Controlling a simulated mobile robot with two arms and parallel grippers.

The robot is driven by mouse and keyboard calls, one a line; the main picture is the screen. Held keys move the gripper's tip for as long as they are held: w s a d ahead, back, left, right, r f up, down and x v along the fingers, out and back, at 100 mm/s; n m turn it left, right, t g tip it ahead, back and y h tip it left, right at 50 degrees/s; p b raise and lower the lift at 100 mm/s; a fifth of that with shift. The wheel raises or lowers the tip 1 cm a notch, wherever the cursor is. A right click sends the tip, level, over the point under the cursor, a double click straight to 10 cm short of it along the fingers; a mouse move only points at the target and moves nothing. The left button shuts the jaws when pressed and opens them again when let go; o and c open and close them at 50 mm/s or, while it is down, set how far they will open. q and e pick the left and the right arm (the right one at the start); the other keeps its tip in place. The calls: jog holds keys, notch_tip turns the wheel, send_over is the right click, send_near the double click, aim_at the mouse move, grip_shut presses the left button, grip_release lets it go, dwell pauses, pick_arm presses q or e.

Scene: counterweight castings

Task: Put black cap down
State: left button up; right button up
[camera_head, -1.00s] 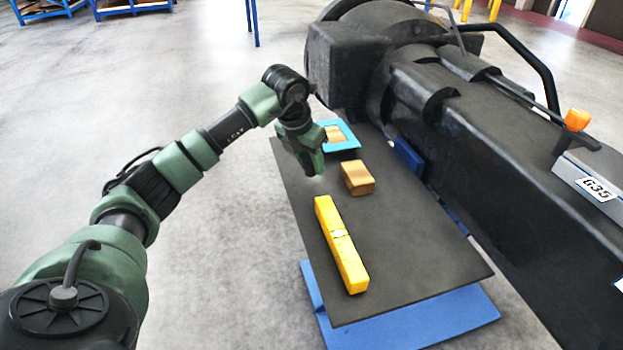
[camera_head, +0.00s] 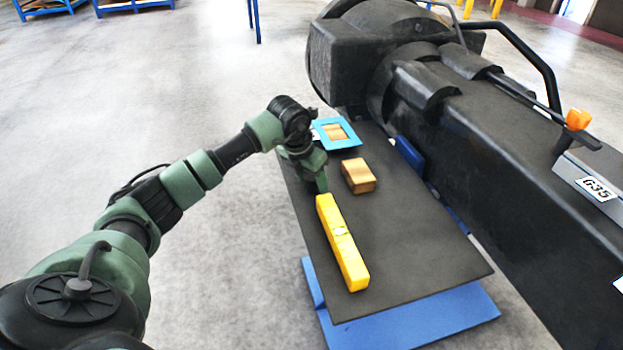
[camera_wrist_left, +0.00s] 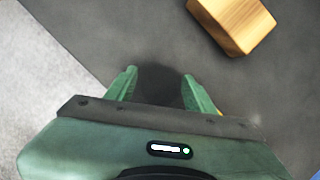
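My left gripper (camera_head: 318,184) is low over the dark board, close to the far end of a yellow spirit level. In the left wrist view its two green fingers (camera_wrist_left: 163,84) stand apart. A dark, rounded patch, possibly the black cap (camera_wrist_left: 160,86), fills much of the gap between them. Its outline is soft, and I cannot tell whether the fingers press on it or whether part of it is shadow. No black cap can be made out in the head view. My right gripper is in neither view.
The yellow spirit level (camera_head: 342,242) lies along the board's left side. A wooden block (camera_head: 358,176) is right of my gripper, and a blue-framed tray (camera_head: 348,143) is behind. The board (camera_head: 420,240) is clear at front right. A large black casting (camera_head: 480,140) borders it.

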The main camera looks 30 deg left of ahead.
pick_arm(q)
jog(key=shift+r, duration=0.1)
jog(key=shift+r, duration=0.2)
jog(key=b+v, duration=0.1)
jog(key=v, duration=1)
jog(key=shift+r, duration=0.35)
jog(key=shift+s, duration=0.1)
